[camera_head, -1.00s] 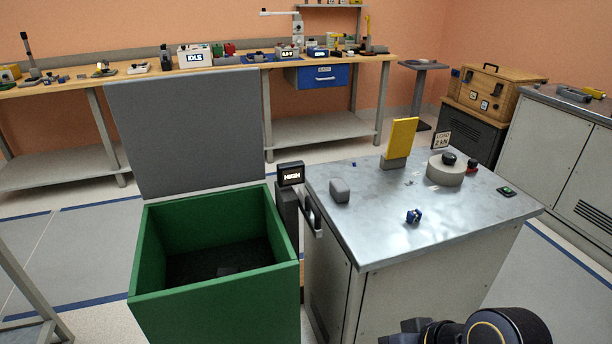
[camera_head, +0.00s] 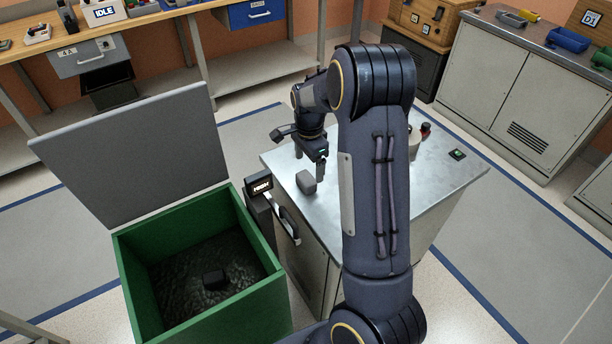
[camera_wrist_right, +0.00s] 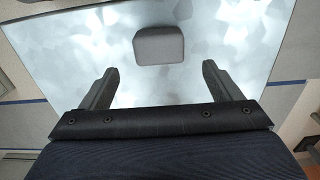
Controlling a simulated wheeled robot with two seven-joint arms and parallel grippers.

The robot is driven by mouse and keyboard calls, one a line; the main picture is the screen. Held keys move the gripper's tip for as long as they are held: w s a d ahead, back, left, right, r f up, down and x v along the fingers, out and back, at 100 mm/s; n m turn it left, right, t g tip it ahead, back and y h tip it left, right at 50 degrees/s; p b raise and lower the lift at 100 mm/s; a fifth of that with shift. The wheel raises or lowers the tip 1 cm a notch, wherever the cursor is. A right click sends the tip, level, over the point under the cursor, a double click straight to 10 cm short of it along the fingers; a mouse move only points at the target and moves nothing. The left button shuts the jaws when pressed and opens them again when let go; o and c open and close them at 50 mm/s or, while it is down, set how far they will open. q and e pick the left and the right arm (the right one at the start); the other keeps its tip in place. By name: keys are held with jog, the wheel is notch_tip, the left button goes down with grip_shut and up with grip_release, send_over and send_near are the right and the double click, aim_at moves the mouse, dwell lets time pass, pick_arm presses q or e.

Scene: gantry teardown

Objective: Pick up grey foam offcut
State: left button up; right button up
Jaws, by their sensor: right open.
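The grey foam offcut (camera_head: 306,182) is a small rounded block on the metal top (camera_head: 278,162) of the cabinet, near its left edge. It also shows in the right wrist view (camera_wrist_right: 159,46), ahead of the fingers and centred between them. My right gripper (camera_wrist_right: 158,84) is open and empty. In the head view my right gripper (camera_head: 318,172) hangs just above and behind the offcut, and I cannot tell the exact gap. My right arm hides much of the cabinet top. My left gripper is not in view.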

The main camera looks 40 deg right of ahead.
aim_at(306, 177)
jog(key=f, duration=0.4)
jog(key=a+f, duration=0.1)
jog(key=f, duration=0.1)
jog(key=shift+f+p, duration=0.4)
jog(key=c, duration=1.1)
jog(key=shift+o, duration=0.2)
jog(key=shift+r, duration=0.1)
jog(key=shift+d+r, duration=0.1)
jog(key=shift+r, duration=0.5)
jog(key=r, duration=0.2)
jog(key=shift+s+a+r, duration=0.2)
jog(key=shift+r, duration=0.1)
jog(key=s+a+r, duration=0.2)
jog(key=s+r, duration=0.2)
jog(key=s, duration=0.2)
jog(key=s+a+r, duration=0.3)
jog(key=s+r, duration=0.2)
jog(key=s, duration=0.1)
jog(key=shift+s+a+b, duration=0.2)
jog(key=shift+a+b, duration=0.05)
jog(key=shift+b, duration=0.2)
